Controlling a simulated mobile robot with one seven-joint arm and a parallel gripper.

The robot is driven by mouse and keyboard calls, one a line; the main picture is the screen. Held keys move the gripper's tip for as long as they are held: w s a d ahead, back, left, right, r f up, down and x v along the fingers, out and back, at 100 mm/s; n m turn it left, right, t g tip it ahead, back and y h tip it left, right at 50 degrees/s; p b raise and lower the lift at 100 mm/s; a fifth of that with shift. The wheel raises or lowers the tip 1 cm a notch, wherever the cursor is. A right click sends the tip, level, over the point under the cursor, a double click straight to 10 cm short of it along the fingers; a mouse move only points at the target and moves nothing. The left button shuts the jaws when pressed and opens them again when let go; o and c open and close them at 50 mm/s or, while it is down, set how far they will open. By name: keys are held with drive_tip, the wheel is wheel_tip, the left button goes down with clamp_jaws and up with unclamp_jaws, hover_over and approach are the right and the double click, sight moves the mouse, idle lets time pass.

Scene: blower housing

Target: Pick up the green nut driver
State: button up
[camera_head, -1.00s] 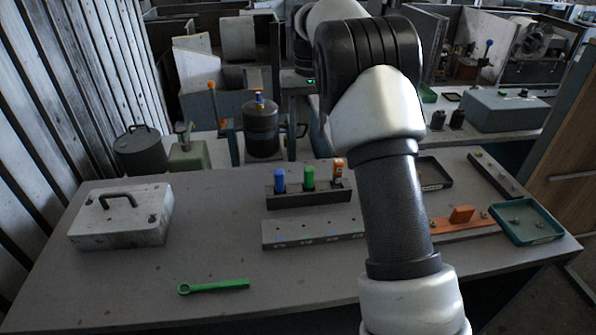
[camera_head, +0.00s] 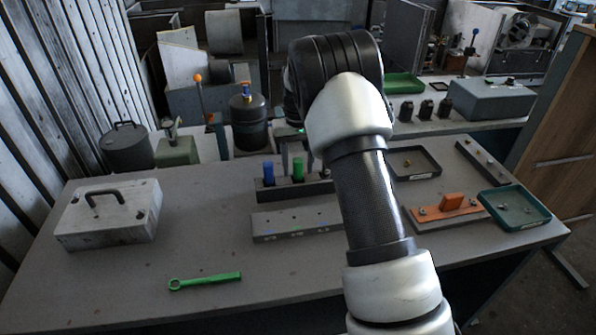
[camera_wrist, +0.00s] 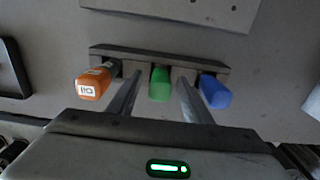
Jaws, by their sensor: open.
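The green nut driver (camera_head: 298,170) stands upright in a dark rack (camera_head: 266,189), between a blue-handled driver (camera_head: 268,172) and an orange one. In the wrist view the green handle (camera_wrist: 160,84) shows between the two fingers of my gripper (camera_wrist: 158,88). The fingers are open, one on each side of the handle, and I cannot tell whether they touch it. The orange driver (camera_wrist: 93,84) is left of the fingers and the blue one (camera_wrist: 214,92) right. In the head view my gripper is at the rack, and my arm hides the orange driver.
A grey block (camera_head: 290,222) lies in front of the rack. A green wrench (camera_head: 205,281) and a white case (camera_head: 108,215) are on the left of the table. An orange fixture (camera_head: 450,206) and a green tray (camera_head: 515,207) are at the right. The front middle is clear.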

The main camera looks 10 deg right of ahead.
drive_tip(key=shift+f, duration=0.5)
clamp_jaws()
drive_tip(key=shift+r, duration=0.1)
